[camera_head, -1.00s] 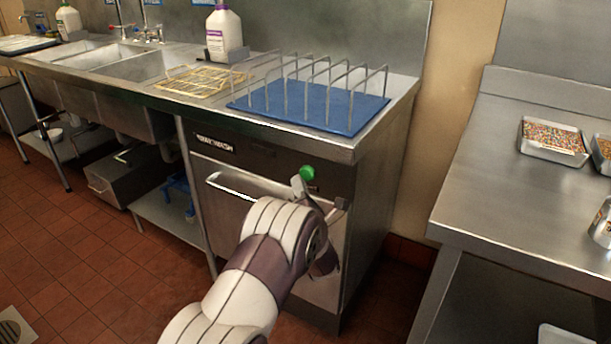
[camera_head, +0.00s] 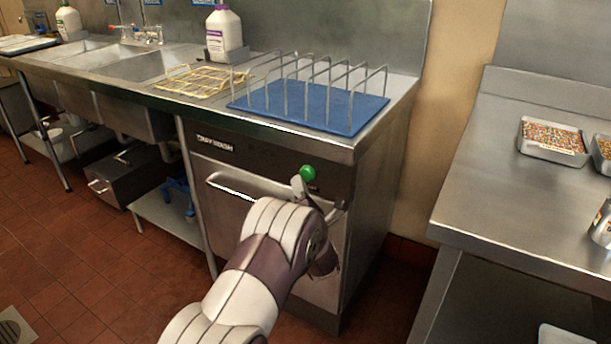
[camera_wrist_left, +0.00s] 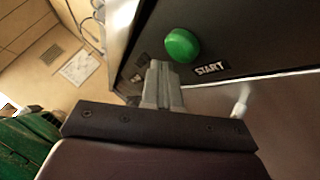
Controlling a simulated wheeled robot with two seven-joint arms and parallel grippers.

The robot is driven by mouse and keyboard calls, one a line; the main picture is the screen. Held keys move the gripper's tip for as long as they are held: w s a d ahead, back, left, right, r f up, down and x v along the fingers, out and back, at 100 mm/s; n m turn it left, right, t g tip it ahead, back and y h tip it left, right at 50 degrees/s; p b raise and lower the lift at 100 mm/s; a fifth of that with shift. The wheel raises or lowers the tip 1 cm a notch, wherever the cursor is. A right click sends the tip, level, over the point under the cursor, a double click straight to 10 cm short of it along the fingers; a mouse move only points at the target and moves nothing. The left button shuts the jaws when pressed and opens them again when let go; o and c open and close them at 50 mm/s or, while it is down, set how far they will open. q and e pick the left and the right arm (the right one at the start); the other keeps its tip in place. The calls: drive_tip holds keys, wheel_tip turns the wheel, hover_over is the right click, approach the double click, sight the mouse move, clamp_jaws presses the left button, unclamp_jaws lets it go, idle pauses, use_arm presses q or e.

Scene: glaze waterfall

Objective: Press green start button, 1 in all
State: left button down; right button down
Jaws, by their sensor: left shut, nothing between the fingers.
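The green start button (camera_head: 308,173) is a round knob on the dark front panel of the dishwasher (camera_head: 262,163), near its upper right. In the left wrist view the button (camera_wrist_left: 182,45) sits beside a START label (camera_wrist_left: 209,69). My left gripper (camera_head: 298,183) is shut and empty, with its fingertips just left of and slightly below the button. In the left wrist view the shut fingertips (camera_wrist_left: 160,68) are close below the button, and a small gap seems to show; contact cannot be told. My right gripper is not in view.
The dishwasher's bar handle (camera_head: 235,187) runs just below the panel, close to my left arm. Above is a steel counter with a blue mat (camera_head: 345,115) and wire rack. A steel table (camera_head: 500,175) with trays stands at right. Red tiled floor is free at left.

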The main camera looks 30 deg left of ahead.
use_arm(q)
drive_tip(key=shift+w, duration=0.1)
idle(0.3)
drive_tip(key=shift+w+b, duration=0.35)
drive_tip(key=shift+b, duration=0.15)
drive_tip(key=shift+w+b, duration=0.4)
drive_tip(key=shift+w, duration=0.05)
idle(0.5)
idle(0.3)
drive_tip(key=shift+s, duration=0.9)
drive_tip(key=shift+s+a, duration=0.2)
drive_tip(key=shift+s, duration=2.3)
